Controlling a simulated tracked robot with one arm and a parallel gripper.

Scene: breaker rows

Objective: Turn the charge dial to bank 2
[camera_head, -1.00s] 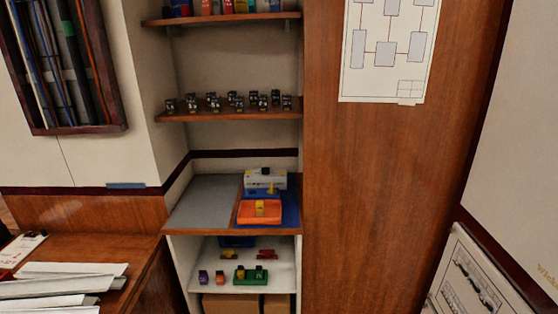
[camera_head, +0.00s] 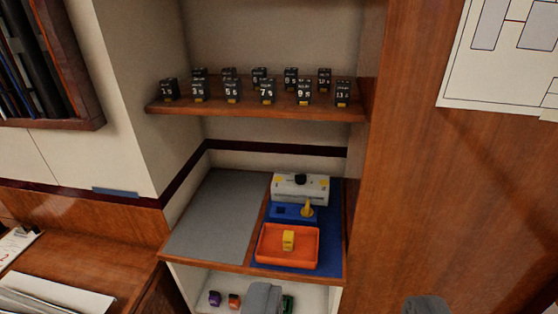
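A white box (camera_head: 318,189) stands at the back of the counter inside the alcove. A black knob (camera_head: 300,180) on it looks like the charge dial, with small yellow marks to either side. Its bank labels and pointing direction are too small to read. The two grey fingertips of my gripper (camera_head: 345,303) show at the bottom edge, wide apart with nothing visible between them. They appear nearer to me than the counter, and the gripper is well short of the box.
An orange tray (camera_head: 263,257) with a yellow block (camera_head: 288,240) stands in front of a blue base with a yellow lever (camera_head: 307,207). The grey counter area (camera_head: 215,225) is clear. A shelf (camera_head: 250,110) above holds several numbered black breakers. A wooden panel (camera_head: 400,200) bounds the right.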

